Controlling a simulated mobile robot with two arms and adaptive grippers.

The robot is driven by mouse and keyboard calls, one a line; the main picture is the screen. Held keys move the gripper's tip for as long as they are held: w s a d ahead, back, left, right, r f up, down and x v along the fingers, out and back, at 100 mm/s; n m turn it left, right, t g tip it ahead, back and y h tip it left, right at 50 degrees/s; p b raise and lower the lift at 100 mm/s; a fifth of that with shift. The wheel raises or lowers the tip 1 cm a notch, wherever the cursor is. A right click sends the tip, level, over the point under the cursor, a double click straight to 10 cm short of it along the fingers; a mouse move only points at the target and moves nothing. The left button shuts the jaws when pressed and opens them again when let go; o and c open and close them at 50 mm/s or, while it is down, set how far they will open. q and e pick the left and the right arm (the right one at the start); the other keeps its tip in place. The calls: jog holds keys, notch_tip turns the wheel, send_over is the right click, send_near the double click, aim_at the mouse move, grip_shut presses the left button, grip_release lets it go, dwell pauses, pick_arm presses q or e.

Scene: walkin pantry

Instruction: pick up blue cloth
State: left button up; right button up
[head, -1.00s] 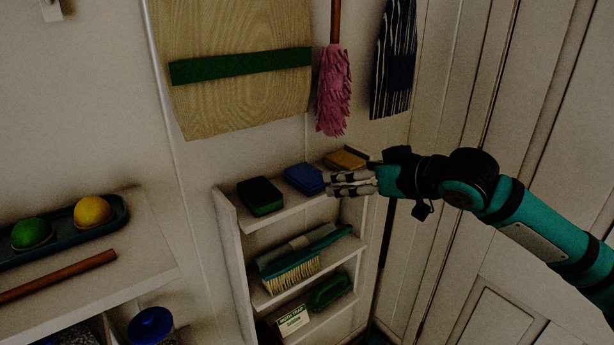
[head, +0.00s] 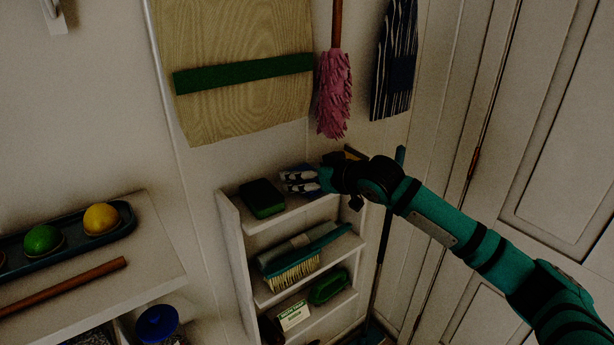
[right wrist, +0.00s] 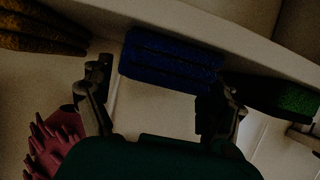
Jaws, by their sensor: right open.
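The blue cloth (right wrist: 172,62) is a folded, layered stack on the top shelf of the small white rack. In the right wrist view it lies ahead of my right gripper (right wrist: 163,82), between the lines of its two spread fingers. In the head view my right gripper (head: 287,182) is over the top shelf and hides most of the cloth. The gripper is open, and I see nothing held in it. I cannot tell whether the fingers touch the cloth. My left gripper is not in view.
A dark green block (head: 262,198) sits to the left on the same shelf. A yellow stack (right wrist: 42,33) is on the other side. A brush (head: 292,272) lies on the shelf below. A pink mop (head: 334,95) and striped cloth (head: 395,65) hang above.

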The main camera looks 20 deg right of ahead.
jog(key=shift+d, duration=0.1)
jog(key=shift+c, duration=0.3)
jog(key=c, duration=1.1)
jog(key=shift+r, duration=0.1)
jog(key=shift+c, duration=0.2)
